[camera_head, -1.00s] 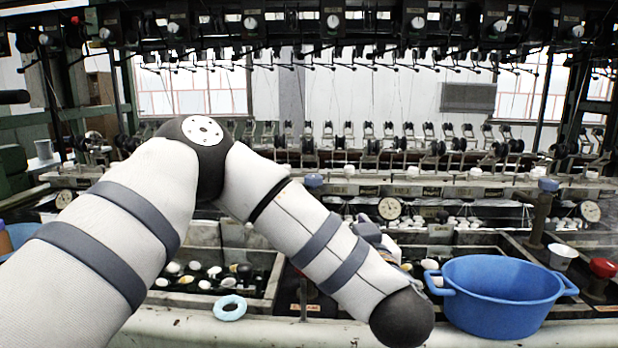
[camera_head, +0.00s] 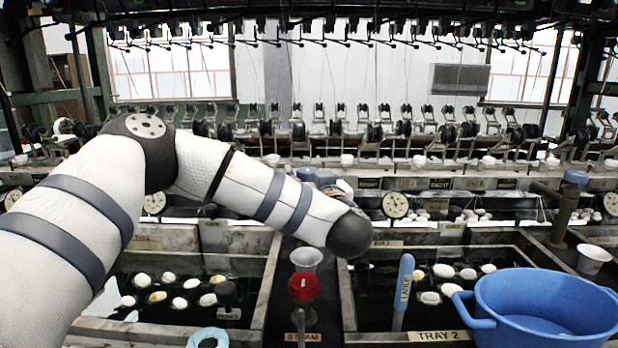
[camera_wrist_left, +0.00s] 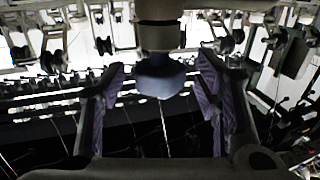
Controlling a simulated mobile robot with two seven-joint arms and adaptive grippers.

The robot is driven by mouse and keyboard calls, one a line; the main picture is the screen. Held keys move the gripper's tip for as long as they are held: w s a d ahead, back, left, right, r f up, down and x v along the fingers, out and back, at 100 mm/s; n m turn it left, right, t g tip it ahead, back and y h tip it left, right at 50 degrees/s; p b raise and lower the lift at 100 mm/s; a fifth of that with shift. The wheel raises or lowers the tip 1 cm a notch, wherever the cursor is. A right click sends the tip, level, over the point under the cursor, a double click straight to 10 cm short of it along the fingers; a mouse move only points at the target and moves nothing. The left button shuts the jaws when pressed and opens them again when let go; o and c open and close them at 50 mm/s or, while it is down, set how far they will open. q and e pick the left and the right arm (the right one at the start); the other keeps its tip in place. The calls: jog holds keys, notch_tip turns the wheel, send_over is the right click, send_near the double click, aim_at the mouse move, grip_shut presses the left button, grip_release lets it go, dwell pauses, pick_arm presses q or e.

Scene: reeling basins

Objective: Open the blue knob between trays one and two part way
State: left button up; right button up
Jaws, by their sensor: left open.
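The blue knob (camera_wrist_left: 160,76) on its grey stem sits between the two fingers of my left gripper (camera_wrist_left: 161,90) in the left wrist view. The fingers are open, with a gap visible on both sides of the knob. In the head view the knob (camera_head: 306,173) shows only in part behind my left forearm, and the left gripper (camera_head: 332,184) is mostly hidden there. Tray one (camera_head: 262,300) is on the left and tray two (camera_head: 350,300) is right of the channel below the knob. My right gripper is not in view.
A red knob (camera_head: 303,287) and a grey cup (camera_head: 306,259) stand between the trays. A blue-handled ladle (camera_head: 403,285) stands in tray two. A blue basin (camera_head: 540,305) is at the lower right. Another blue knob (camera_head: 576,177) stands farther right.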

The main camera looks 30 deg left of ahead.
pick_arm(q)
jog(key=shift+x, duration=0.8)
jog(key=shift+c, duration=0.6)
jog(key=c, duration=1)
jog(key=shift+r, duration=0.1)
jog(key=shift+c, duration=0.2)
